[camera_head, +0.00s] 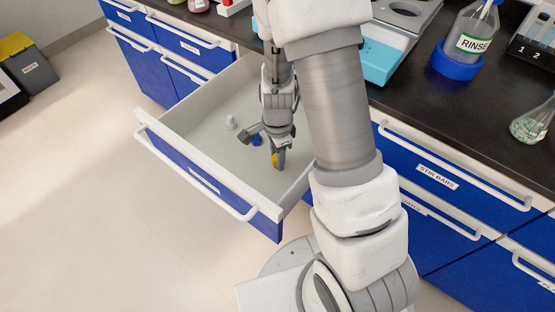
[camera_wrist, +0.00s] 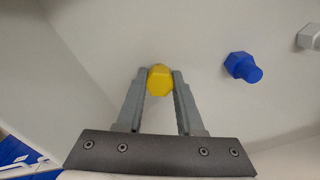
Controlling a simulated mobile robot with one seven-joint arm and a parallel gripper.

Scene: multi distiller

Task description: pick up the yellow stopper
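The yellow stopper (camera_wrist: 160,81) is between the two fingertips of my gripper (camera_wrist: 161,74) in the wrist view. Both fingers press against its sides, so the gripper looks shut on it. In the head view my gripper (camera_head: 277,157) reaches down into the open drawer, and the yellow stopper (camera_head: 275,160) shows partly behind a finger. I cannot tell whether the stopper touches the drawer floor.
A white stopper (camera_head: 231,122) stands farther left in the open drawer (camera_head: 196,124). The drawer walls surround my gripper. The black counter (camera_head: 440,110) holds labware.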

